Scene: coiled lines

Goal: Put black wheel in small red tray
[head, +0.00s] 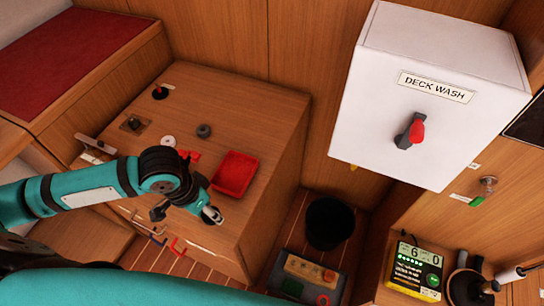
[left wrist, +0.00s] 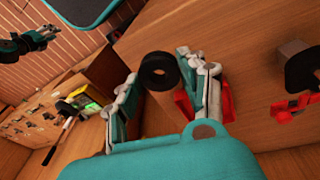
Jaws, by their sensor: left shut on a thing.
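The black wheel (left wrist: 159,71) is a dark ring held between the fingertips of my left gripper (left wrist: 163,80) in the left wrist view. In the head view my left gripper (head: 212,214) is over the near right part of the wooden top, and the wheel cannot be made out there. The small red tray (head: 235,174) lies on that top, just beyond and right of the gripper. In the left wrist view the tray (left wrist: 227,101) is partly hidden behind a finger. My right gripper (left wrist: 50,37) seems to show far off at the upper left, too small to read.
A dark grey wheel (head: 203,130), a white ring (head: 168,141) and a red piece (head: 194,156) lie on the wooden top (head: 255,110). A black bin (head: 329,223) stands on the floor right of it. A white box (head: 440,90) labelled DECK WASH is at the right.

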